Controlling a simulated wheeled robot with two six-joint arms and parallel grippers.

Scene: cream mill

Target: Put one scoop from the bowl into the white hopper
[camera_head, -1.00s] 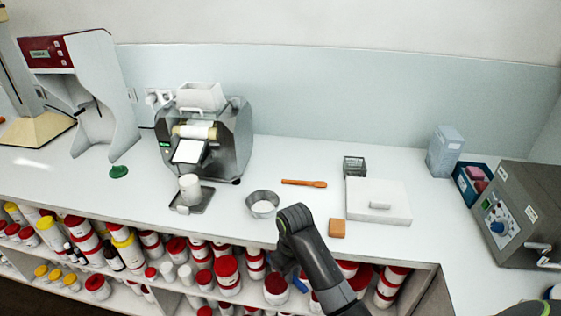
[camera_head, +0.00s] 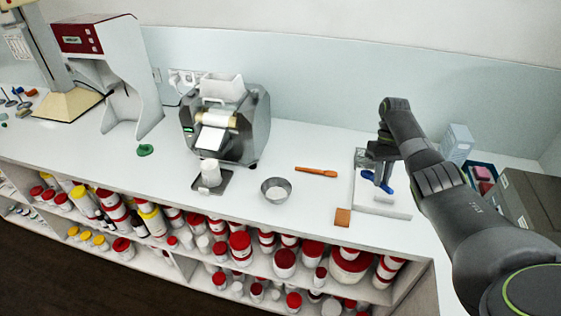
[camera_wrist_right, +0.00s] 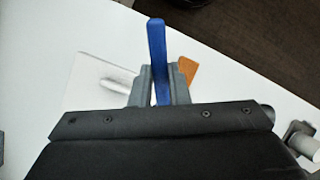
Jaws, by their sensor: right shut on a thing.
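My right gripper (camera_head: 378,174) is shut on a blue scoop (camera_wrist_right: 157,55), whose long flat handle shows between the fingers in the right wrist view. In the head view this gripper is above the white board at the right of the counter, with blue parts of the scoop (camera_head: 388,187) showing below it. The scoop's head cannot be made out. The small metal bowl (camera_head: 275,197) stands at the counter's front, left of the gripper, with white matter inside. The white hopper (camera_head: 222,87) tops the grey mill at the back. My left gripper is not in view.
A white cup (camera_head: 210,173) stands before the mill (camera_head: 256,118). Shelves of jars (camera_head: 240,245) are below. The counter around the bowl is mostly clear.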

